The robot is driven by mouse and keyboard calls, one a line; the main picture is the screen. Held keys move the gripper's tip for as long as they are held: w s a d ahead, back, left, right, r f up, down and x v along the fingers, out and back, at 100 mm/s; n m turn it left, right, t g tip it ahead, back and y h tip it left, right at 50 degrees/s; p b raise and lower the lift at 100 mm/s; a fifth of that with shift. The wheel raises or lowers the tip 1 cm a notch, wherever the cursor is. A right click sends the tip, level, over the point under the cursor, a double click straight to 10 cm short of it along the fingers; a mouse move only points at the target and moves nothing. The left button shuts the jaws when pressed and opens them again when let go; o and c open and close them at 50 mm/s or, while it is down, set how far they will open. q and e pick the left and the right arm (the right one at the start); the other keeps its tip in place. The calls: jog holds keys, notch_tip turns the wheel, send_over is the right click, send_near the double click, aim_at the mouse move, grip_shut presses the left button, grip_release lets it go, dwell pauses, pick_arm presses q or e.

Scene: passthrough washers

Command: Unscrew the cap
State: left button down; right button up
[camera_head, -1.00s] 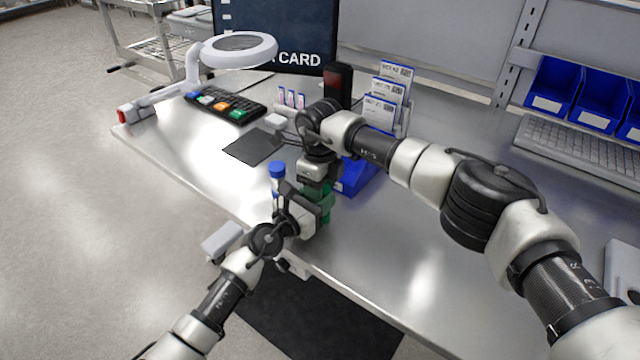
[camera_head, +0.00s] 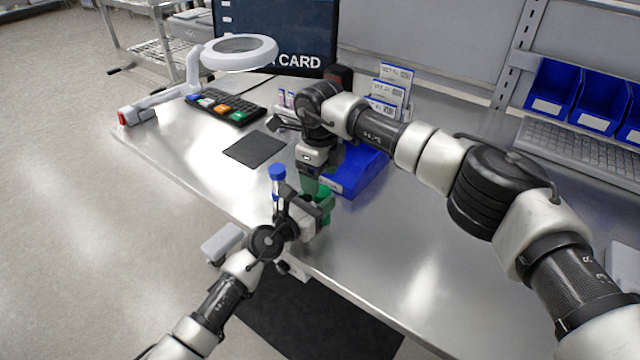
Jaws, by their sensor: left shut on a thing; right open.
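My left gripper (camera_head: 314,204) is low at the front edge of the table. It is shut on a green object (camera_head: 326,203), mostly hidden behind it and below my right gripper. My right gripper (camera_head: 308,188) is open and points down just above the green object; the gap between them is hard to judge. A tube with a blue cap (camera_head: 277,171) stands upright just left of my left gripper, its lower part hidden. I cannot make out a separate cap on the green object.
A blue holder (camera_head: 362,172) and upright cards (camera_head: 391,88) stand behind the grippers. A dark mat (camera_head: 254,149), a coloured keypad (camera_head: 225,107) and a magnifier lamp (camera_head: 238,54) are to the left. The metal table (camera_head: 400,260) is clear at front right.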

pick_arm(q)
jog(key=c, duration=0.5)
grip_release()
